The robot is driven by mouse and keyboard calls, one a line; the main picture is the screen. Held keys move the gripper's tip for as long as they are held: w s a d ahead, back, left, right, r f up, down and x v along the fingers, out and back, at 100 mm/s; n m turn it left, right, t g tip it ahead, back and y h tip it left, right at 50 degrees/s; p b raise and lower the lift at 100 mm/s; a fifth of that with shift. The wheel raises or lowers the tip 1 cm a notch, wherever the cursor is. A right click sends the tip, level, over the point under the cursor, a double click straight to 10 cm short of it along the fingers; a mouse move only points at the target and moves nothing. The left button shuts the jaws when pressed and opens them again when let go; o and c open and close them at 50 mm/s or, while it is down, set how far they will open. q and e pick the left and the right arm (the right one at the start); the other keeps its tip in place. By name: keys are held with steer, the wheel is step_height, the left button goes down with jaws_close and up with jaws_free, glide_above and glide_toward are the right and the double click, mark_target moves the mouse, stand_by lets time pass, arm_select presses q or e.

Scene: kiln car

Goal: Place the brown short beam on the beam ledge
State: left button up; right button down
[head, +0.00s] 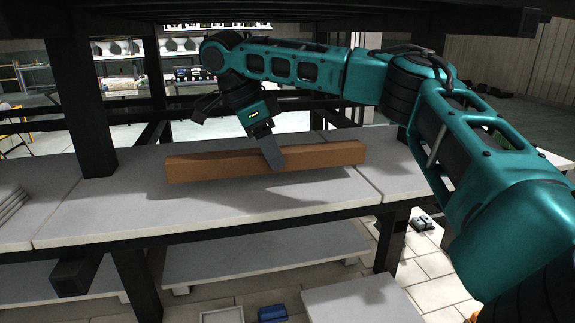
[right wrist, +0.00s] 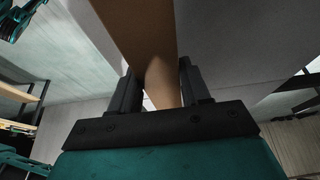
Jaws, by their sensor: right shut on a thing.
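The brown short beam (head: 215,166) lies level and crosswise over the grey slab deck (head: 120,212) in the head view. My right gripper (head: 274,160) is shut on it near its middle, coming down from above. In the right wrist view the beam (right wrist: 140,25) runs between the two fingers (right wrist: 160,90). A shadow falls on the deck just in front of the beam; I cannot tell whether the beam touches the deck. No part is clearly marked as the beam ledge. My left gripper is not in view.
Black posts (head: 88,110) and a dark frame overhead (head: 290,12) enclose the deck. Stacked grey plates (head: 12,200) sit at the far left. A lower grey shelf (head: 265,255) is below. The deck on both sides of the beam is bare.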

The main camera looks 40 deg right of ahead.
mark_target(288, 149)
steer(key=d, duration=0.1)
steer(key=s+d, duration=0.1)
steer(key=shift+s+d, duration=0.3)
steer(key=shift+d, duration=0.1)
steer(key=shift+f, duration=1.7)
steer(key=c, duration=0.5)
jaws_free()
